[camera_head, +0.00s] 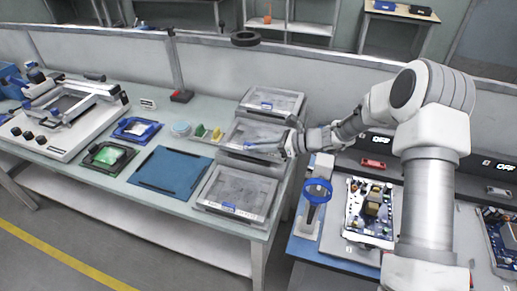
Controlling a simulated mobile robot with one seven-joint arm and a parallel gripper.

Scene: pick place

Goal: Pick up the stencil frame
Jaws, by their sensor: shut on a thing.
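Three grey stencil frames lie in a row along the right side of the left bench. The back stencil frame (272,92) and the front stencil frame (232,211) lie flat, apart from my gripper. The middle stencil frame (237,123) has a pale mesh and a blue label. My gripper (289,145) reaches in from the right and is shut at its right edge. The fingertips are small, and the exact grip is hard to see. I cannot tell whether this frame is clear of the bench.
A blue mat (172,173) lies left of the frames. A white printer (65,117) stands at the far left. A blue roll on a stand (316,192) and a circuit board (370,210) are on the right bench, close below my arm.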

